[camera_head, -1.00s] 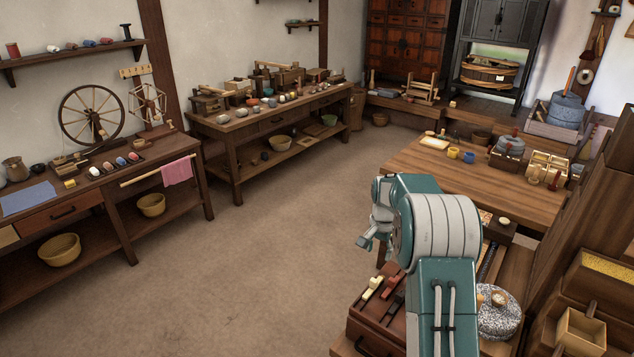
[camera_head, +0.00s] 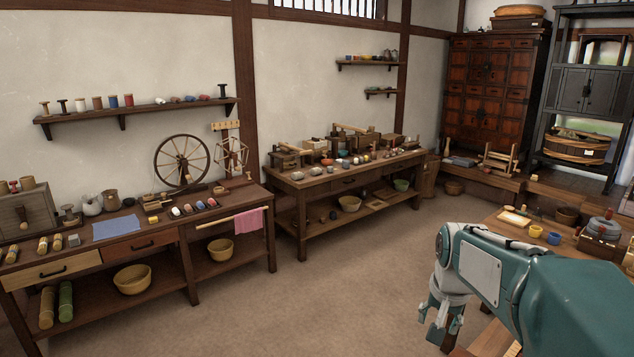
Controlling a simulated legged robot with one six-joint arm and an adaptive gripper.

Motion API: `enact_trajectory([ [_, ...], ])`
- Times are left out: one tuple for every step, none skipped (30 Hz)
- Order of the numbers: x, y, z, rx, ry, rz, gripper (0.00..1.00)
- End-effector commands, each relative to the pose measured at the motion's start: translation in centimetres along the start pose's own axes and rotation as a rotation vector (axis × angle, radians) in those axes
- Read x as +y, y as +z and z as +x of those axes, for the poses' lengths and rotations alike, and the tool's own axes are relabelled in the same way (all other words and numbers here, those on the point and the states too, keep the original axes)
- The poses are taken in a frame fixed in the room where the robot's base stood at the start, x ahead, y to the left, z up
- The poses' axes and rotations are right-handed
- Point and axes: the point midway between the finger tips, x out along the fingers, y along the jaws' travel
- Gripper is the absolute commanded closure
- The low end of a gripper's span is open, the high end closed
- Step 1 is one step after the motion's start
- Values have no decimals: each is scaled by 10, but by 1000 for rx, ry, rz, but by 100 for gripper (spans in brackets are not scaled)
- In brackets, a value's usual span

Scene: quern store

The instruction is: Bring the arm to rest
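My teal and grey arm reaches in from the lower right corner. Its forearm runs to the left and the wrist hangs down from its end. My gripper (camera_head: 438,330) points down at the lower right, over the floor and just left of the near end of the right-hand wooden table (camera_head: 572,257). The finger parts are small and overlap in this view, so the gap between the tips is unclear. No held object can be made out.
A long workbench (camera_head: 150,255) with a spinning wheel (camera_head: 181,161) stands at left. A second bench (camera_head: 345,184) with small tools and bowls stands behind. The brown floor (camera_head: 330,290) between them and my arm is clear.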

Motion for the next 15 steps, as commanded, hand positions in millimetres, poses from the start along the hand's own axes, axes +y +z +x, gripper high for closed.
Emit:
enact_trajectory([
  [-1, 11, -10, 15, -7, -24, 34],
  [-1, 17, -15, 22, -11, -39, 34],
  [0, 25, -21, 32, -15, -57, 34],
  [0, 32, -25, 38, -19, -70, 34],
  [0, 38, -29, 46, -22, -85, 34],
  [1, 46, -34, 55, -26, -103, 34],
  [1, 53, -37, 61, -29, -117, 34],
  [2, 59, -41, 69, -33, -132, 34],
  [2, 68, -45, 78, -37, -151, 34],
  [3, 74, -48, 86, -40, -164, 34],
  [4, 80, -51, 93, -43, -179, 34],
  [5, 89, -54, 103, -47, -197, 34],
  [6, 95, -56, 111, -50, -211, 34],
  [7, 101, -59, 118, -53, -225, 34],
  [9, 110, -61, 127, -57, -243, 34],
])
